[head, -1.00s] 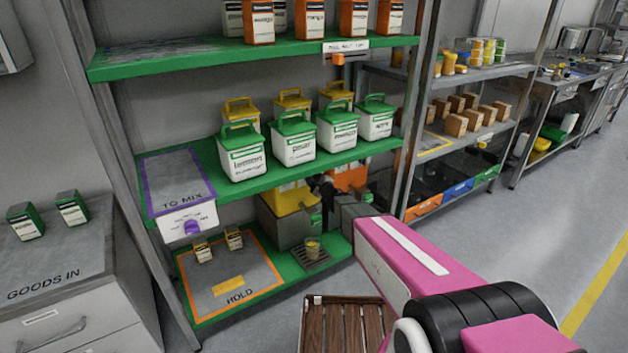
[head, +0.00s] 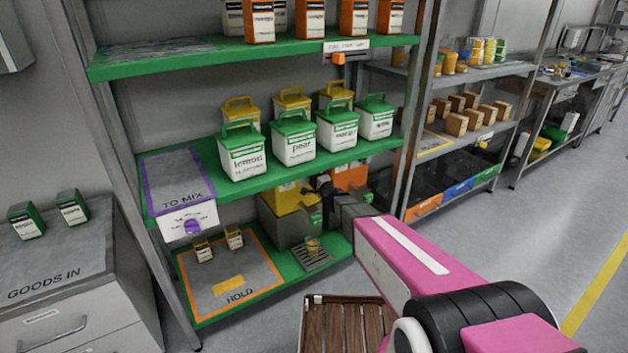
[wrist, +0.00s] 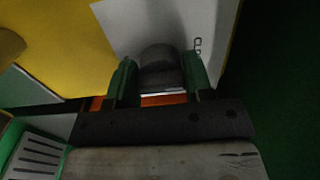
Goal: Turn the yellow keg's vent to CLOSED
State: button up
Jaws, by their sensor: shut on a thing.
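The yellow keg (head: 288,200) stands on the low green shelf in the head view, partly hidden behind my arm. In the wrist view its yellow wall (wrist: 60,45) fills the upper left. A pale label plate (wrist: 130,22) on it carries a partly visible word at its right, beginning like "CL". A dark rounded vent knob (wrist: 160,62) sits on the plate. My gripper (wrist: 158,85) has its two green fingers on either side of the knob and is shut on it. In the head view the gripper is hardly distinguishable in the shade. The vent's pointer setting cannot be read.
An orange keg (head: 350,177) stands right of the yellow one. A glass with yellow contents (head: 313,246) stands on a drip grate (head: 312,259) in front. The green shelf above (head: 240,187) and the rack post (head: 402,170) are close to my arm.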

dwell(0.3)
jog(key=o, duration=0.9)
jog(key=shift+s+d, duration=0.1)
jog(key=shift+s, duration=0.05)
jog(key=v, duration=1)
jog(key=shift+s+d, duration=0.2)
